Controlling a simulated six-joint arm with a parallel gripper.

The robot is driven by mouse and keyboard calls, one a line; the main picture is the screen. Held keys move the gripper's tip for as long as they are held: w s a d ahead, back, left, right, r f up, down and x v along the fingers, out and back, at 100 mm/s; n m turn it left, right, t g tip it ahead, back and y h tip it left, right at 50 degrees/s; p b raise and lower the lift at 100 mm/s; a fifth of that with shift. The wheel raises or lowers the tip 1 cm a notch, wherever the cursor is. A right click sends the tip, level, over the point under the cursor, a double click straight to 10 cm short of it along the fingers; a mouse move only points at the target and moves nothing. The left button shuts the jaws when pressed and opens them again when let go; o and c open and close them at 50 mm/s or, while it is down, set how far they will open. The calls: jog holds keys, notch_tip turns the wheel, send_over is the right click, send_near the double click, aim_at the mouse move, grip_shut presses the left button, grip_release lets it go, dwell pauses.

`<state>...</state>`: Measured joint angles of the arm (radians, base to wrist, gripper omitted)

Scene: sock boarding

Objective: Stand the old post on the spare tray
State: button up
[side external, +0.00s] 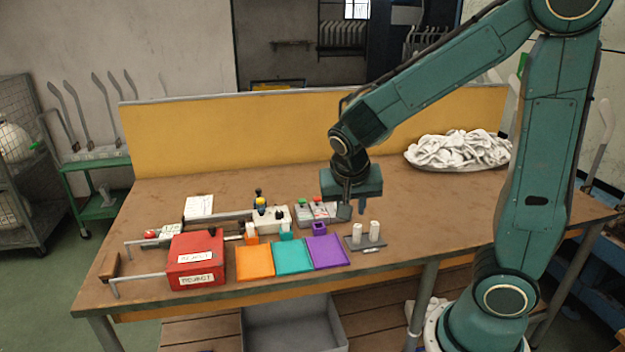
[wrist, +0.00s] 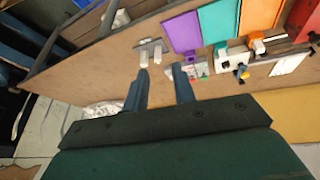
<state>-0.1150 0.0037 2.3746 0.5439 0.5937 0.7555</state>
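A dark grey tray (side external: 378,244), which looks like the spare tray, lies on the bench right of the purple mat. Two white posts (side external: 374,229) stand upright on it, and the tray also shows in the wrist view (wrist: 148,41). White posts also show at the orange holder (side external: 251,238) and the teal holder (side external: 286,236). The purple holder (side external: 319,229) shows no white post that I can make out. I cannot tell which post is the old one. My gripper (side external: 353,213) is open and empty above the bench, behind the tray; its parted fingers show in the wrist view (wrist: 160,71).
Orange (side external: 255,263), teal (side external: 293,257) and purple (side external: 328,251) mats lie along the front edge. A red box (side external: 196,259) stands at their left. A small machine (side external: 271,219) sits behind. A pile of white socks (side external: 458,150) lies back right. The bench's right side is clear.

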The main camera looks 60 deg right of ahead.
jog(key=s+a+r+n+t+y, duration=0.4)
jog(key=s+a+r+n, duration=0.4)
jog(key=s+n, duration=0.3)
jog(key=shift+s+a+r+y, duration=0.2)
jog(key=shift+r+y, duration=0.3)
jog(key=shift+r, duration=0.35)
